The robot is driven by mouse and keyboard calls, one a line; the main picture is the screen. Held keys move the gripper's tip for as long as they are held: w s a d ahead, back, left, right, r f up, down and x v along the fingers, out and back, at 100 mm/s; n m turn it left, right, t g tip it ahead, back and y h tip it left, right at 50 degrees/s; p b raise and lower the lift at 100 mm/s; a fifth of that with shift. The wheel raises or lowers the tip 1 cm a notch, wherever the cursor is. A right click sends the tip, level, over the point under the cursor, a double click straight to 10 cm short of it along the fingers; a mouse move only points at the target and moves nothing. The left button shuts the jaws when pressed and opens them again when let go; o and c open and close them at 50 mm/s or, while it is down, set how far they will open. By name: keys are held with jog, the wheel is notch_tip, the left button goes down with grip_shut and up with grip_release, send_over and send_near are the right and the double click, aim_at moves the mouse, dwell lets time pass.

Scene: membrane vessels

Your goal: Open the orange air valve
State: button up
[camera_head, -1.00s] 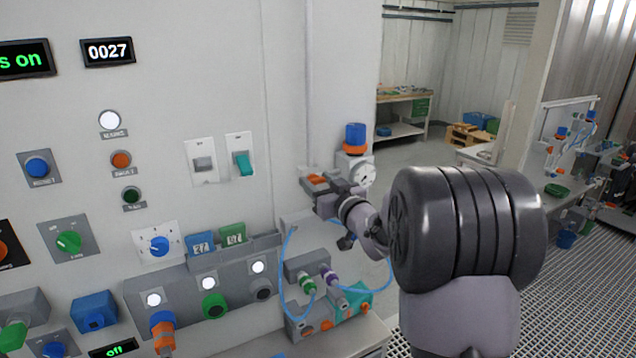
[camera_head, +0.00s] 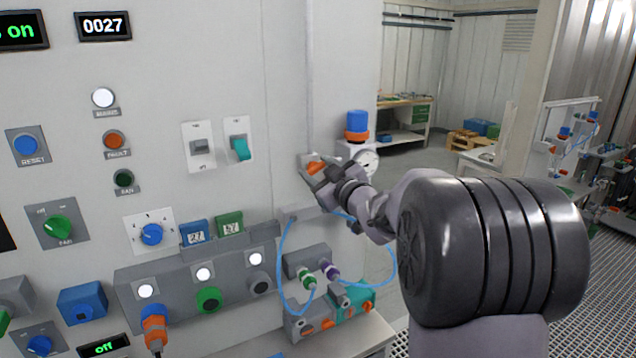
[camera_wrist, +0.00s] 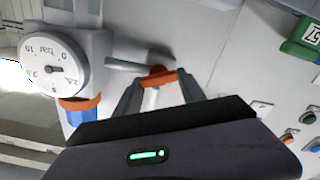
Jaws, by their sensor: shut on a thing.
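The orange air valve handle (camera_head: 315,168) is on a grey fitting on the wall panel, left of the pressure gauge (camera_head: 369,162). My gripper (camera_head: 312,176) is at the handle, reaching in from the right. In the wrist view, the orange handle (camera_wrist: 157,78) sits between my two grey fingers (camera_wrist: 158,92), which are shut on it. A pipe (camera_wrist: 135,65) runs from the valve to the gauge (camera_wrist: 52,67), whose needle is near the 0 mark. Part of the handle is hidden by the fingers.
A blue-and-orange knob (camera_head: 357,125) stands above the gauge. Blue hoses (camera_head: 284,262) loop below the valve. Left of it, the panel carries switches, including a teal toggle (camera_head: 240,149). Open floor lies behind my arm.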

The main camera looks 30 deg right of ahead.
jog(key=n+b, duration=0.1)
jog(key=n, duration=0.1)
jog(key=n+b, duration=0.1)
jog(key=b, duration=0.1)
jog(key=n+b, duration=0.1)
jog(key=n, duration=0.1)
jog(key=shift+f+n+b, duration=0.25)
jog(key=shift+n+b, duration=0.05)
jog(key=shift+b, duration=0.05)
jog(key=n+b, duration=0.3)
jog(key=n, duration=0.1)
jog(key=shift+a+n, duration=0.1)
jog(key=shift+n, duration=0.3)
jog(key=shift+r+n, duration=0.1)
jog(key=shift+n, duration=0.2)
jog(key=o, duration=1.4)
jog(key=shift+c, duration=0.2)
jog(key=shift+s, duration=0.1)
jog(key=s+p, duration=0.1)
jog(key=s, duration=1.6)
jog(key=shift+s+d+p, duration=0.15)
jog(key=shift+d+p, duration=0.1)
jog(key=shift+p, duration=0.1)
